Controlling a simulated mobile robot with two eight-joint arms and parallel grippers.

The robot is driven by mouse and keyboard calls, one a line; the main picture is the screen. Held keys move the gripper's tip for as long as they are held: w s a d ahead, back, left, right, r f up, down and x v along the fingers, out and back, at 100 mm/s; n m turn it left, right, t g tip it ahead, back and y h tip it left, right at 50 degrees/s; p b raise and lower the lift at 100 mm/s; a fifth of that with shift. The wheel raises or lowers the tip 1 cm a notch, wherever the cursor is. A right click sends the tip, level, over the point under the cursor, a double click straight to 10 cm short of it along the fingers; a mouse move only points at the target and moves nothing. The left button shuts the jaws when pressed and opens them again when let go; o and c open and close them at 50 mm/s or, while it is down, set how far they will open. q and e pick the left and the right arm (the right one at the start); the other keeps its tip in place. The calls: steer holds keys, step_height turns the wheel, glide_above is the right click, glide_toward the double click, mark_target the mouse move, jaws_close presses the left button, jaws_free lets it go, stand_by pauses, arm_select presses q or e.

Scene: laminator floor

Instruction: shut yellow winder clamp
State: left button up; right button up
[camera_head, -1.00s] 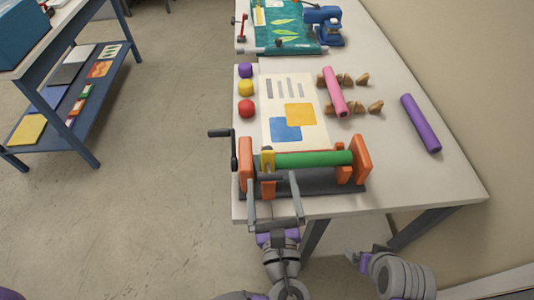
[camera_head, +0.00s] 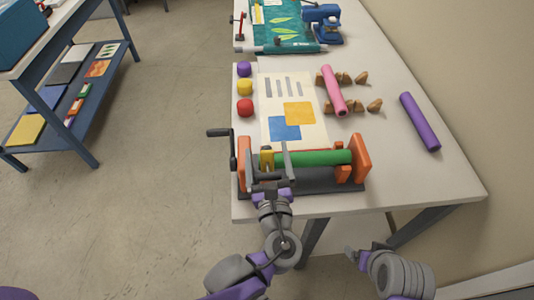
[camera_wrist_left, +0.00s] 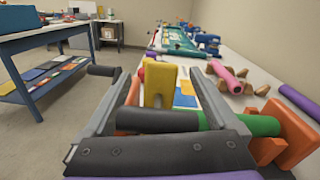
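The winder on the table's near edge has orange end plates (camera_head: 361,158), a green roll (camera_head: 322,158) and a black crank (camera_head: 219,133) at its left. Its yellow clamp (camera_head: 267,157) is near the left end; it stands upright in the left wrist view (camera_wrist_left: 160,84). My left gripper (camera_head: 266,152) is over the winder's left part. In the left wrist view its fingers (camera_wrist_left: 165,95) are wide apart, one on each side of the clamp, with nothing gripped. Whether they touch the winder I cannot tell. My right gripper (camera_head: 354,255) is low beyond the table's near edge; its fingers are unclear.
Behind the winder lies a printed sheet (camera_head: 292,88). A pink roll (camera_head: 333,90), brown pieces (camera_head: 374,105) and a purple roll (camera_head: 420,122) lie to the right. A blue shelf unit (camera_head: 85,115) stands far left.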

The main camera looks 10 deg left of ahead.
arm_select(q)
jaws_close()
steer(key=shift+w+a+r+g+p, duration=0.1)
steer(key=shift+w+g+p, duration=0.1)
steer(key=shift+g+p, duration=0.4)
steer(key=shift+w+a+f+g+h+p, duration=0.15)
steer(key=shift+w+g+h+p, duration=0.35)
steer(key=shift+g+p, duration=0.55)
steer(key=shift+w+a+f+g+h+p, duration=0.1)
steer(key=shift+w+f+g+h+p, duration=0.2)
steer(key=shift+g+p, duration=0.25)
steer(key=shift+w+f+g+h+p, duration=0.15)
steer(key=shift+f+g+h+p, duration=0.05)
steer(key=shift+f+g+p, duration=0.25)
steer(key=shift+f+g, duration=0.25)
steer(key=shift+g, duration=0.4)
steer(key=shift+h, duration=0.3)
steer(key=shift+s+f, duration=0.1)
steer(key=shift+f, duration=0.05)
